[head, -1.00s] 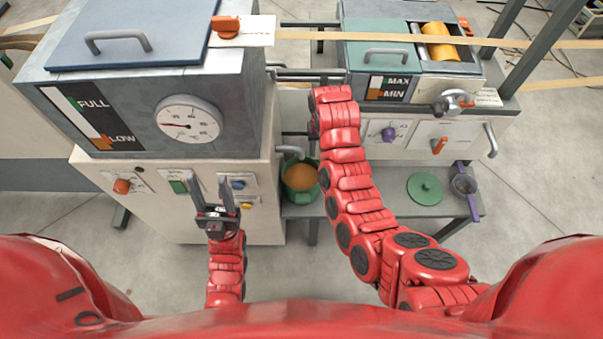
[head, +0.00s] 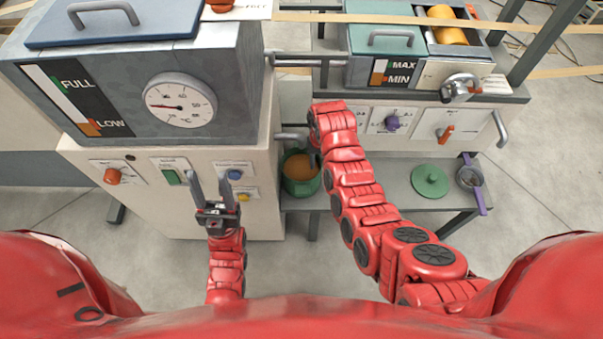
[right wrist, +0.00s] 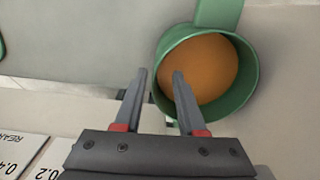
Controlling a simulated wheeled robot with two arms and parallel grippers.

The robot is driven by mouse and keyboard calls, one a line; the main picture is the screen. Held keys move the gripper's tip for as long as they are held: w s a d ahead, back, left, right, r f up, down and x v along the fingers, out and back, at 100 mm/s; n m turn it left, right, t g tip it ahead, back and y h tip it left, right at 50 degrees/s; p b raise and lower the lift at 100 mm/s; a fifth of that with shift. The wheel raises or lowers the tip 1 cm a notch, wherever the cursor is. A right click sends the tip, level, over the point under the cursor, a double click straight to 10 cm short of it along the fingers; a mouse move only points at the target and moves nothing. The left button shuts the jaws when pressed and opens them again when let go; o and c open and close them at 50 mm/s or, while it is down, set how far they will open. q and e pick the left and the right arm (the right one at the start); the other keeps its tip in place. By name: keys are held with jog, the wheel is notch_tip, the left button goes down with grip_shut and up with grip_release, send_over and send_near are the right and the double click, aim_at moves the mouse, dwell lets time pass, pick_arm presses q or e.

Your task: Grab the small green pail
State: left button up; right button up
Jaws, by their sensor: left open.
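The small green pail (head: 301,186) holds orange-brown contents and stands on the grey low table beside the cream cabinet. In the right wrist view the pail (right wrist: 247,92) is seen into its opening, with a green strap-like part at its top edge. My right gripper (right wrist: 159,74) is open; one finger overlaps the pail's opening, the other is outside, with the near rim between them in the picture. Contact cannot be told. In the head view my right wrist mostly hides this gripper. My left gripper (head: 209,176) is open and empty in front of the cabinet's buttons.
The cream cabinet (head: 140,205) stands left of the pail, with a pipe spout (head: 291,136) just above it. A green round lid (head: 430,181) and a purple-handled strainer (head: 470,178) lie on the table (head: 385,195) at right. The machine front rises behind.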

jog(key=shift+w+d+f, duration=0.1)
jog(key=shift+w+f, duration=0.05)
jog(key=shift+f, duration=1.05)
jog(key=shift+w+d+f, duration=0.1)
jog(key=shift+f, duration=1.1)
grip_shut()
